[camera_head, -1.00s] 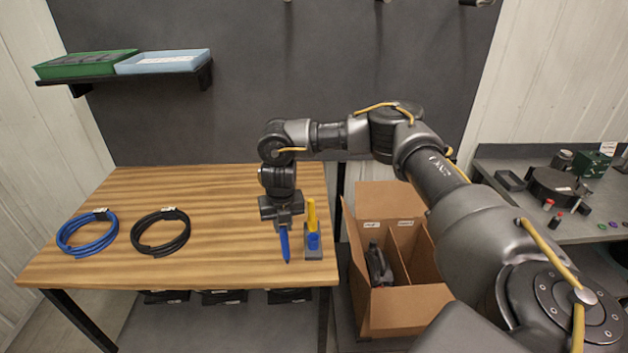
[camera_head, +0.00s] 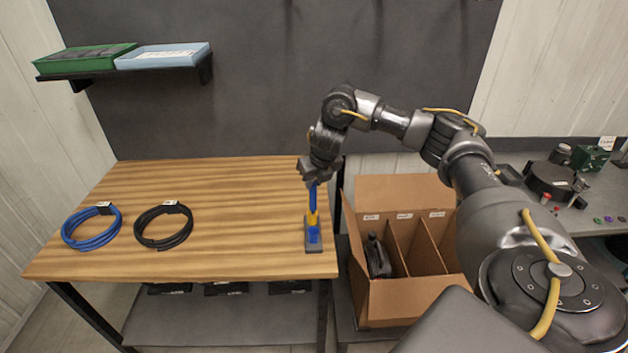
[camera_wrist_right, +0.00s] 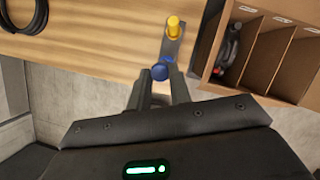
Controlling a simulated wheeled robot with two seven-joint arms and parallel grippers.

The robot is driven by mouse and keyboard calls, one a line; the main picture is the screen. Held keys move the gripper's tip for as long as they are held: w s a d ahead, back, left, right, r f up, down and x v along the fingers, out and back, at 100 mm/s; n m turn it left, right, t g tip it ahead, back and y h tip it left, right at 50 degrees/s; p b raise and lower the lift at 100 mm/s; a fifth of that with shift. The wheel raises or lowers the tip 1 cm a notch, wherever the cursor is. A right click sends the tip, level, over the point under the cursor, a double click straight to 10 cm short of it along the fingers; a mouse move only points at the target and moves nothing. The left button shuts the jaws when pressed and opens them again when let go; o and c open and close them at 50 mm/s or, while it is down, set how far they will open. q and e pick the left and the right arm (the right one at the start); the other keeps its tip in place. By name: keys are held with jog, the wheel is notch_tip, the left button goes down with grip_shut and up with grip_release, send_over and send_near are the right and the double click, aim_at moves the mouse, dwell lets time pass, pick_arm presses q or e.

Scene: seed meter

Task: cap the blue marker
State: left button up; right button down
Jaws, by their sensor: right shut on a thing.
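My right gripper (camera_head: 313,184) is shut on the blue marker (camera_head: 313,198) and holds it point down over the small grey stand (camera_head: 314,249) near the table's front right corner. The stand bears a yellow marker (camera_head: 313,219) and a blue cap (camera_head: 313,236). In the head view the blue marker overlaps the yellow one, and its lower end is hard to make out. In the right wrist view the blue marker (camera_wrist_right: 159,72) shows end-on between the fingertips, with the yellow marker (camera_wrist_right: 173,26) beyond it. I cannot tell whether marker and cap touch. My left gripper is out of view.
A blue cable coil (camera_head: 91,228) and a black cable coil (camera_head: 164,226) lie on the left of the wooden table (camera_head: 235,215). A divided cardboard box (camera_head: 395,303) stands beside the table's right edge. The table's middle is clear.

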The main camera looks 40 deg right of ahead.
aim_at(315, 205)
notch_tip(315, 205, down, 6)
jog(key=b, duration=0.4)
jog(key=shift+r+b, duration=0.1)
jog(key=shift+b, duration=0.25)
jog(key=shift+f+b, duration=0.5)
jog(key=shift+f, duration=0.35)
jog(key=shift+f, duration=0.2)
jog(key=shift+f, duration=0.45)
jog(key=shift+f+b, duration=0.4)
jog(key=shift+b, duration=0.05)
jog(key=shift+f+b, duration=0.75)
jog(key=shift+f, duration=0.5)
dwell(1.4)
